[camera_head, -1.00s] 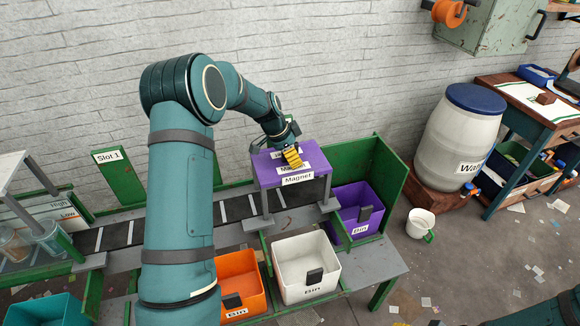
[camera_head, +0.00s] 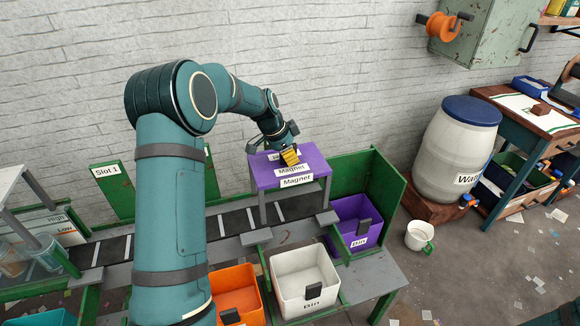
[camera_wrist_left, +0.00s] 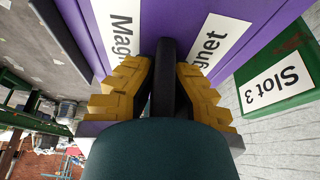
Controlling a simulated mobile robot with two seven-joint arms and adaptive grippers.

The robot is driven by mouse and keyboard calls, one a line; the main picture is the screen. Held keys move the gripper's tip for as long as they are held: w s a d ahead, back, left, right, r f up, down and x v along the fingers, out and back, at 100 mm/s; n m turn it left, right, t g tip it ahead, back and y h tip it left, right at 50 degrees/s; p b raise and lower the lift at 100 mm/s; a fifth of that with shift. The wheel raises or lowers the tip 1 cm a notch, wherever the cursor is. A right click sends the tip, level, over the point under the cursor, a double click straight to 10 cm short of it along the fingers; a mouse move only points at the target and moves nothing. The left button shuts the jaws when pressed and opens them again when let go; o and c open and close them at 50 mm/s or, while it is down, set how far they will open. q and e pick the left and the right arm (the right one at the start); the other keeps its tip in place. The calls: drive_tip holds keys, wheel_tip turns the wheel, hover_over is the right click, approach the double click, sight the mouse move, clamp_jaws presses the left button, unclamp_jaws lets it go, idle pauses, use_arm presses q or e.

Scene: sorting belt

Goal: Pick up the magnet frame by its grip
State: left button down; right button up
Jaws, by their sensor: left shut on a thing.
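The magnet frame (camera_head: 315,163) is a purple-topped stand with grey legs and "Magnet" labels, over the belt at the centre of the head view. Its purple body fills the top of the left wrist view (camera_wrist_left: 180,20). My left gripper (camera_head: 290,157) is at its top. In the wrist view, the yellow fingers (camera_wrist_left: 165,90) are shut on the dark upright grip (camera_wrist_left: 167,75), one on each side. The leg ends look slightly above the grey side plates. My right gripper is not in view.
The belt (camera_head: 232,222) runs beneath the frame. Orange (camera_head: 236,292), white (camera_head: 303,278) and purple (camera_head: 356,222) bins stand in front. A green panel (camera_head: 375,178) rises close to the frame's right. A barrel (camera_head: 455,150) and white mug (camera_head: 418,236) are farther right.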

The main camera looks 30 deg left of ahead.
use_arm(q)
wheel_tip(320, 180, up, 4)
drive_tip(key=shift+r, duration=0.2)
drive_tip(key=shift+s+d+r, duration=0.1)
drive_tip(key=shift+d+r, duration=0.1)
drive_tip(key=shift+r, duration=0.05)
drive_tip(key=s+d+b, duration=0.5)
drive_tip(key=s+d, duration=0.5)
drive_tip(key=d, duration=0.2)
drive_tip(key=shift+s+d+r, duration=0.2)
drive_tip(key=shift+s+d, duration=0.1)
drive_tip(key=shift+s, duration=0.1)
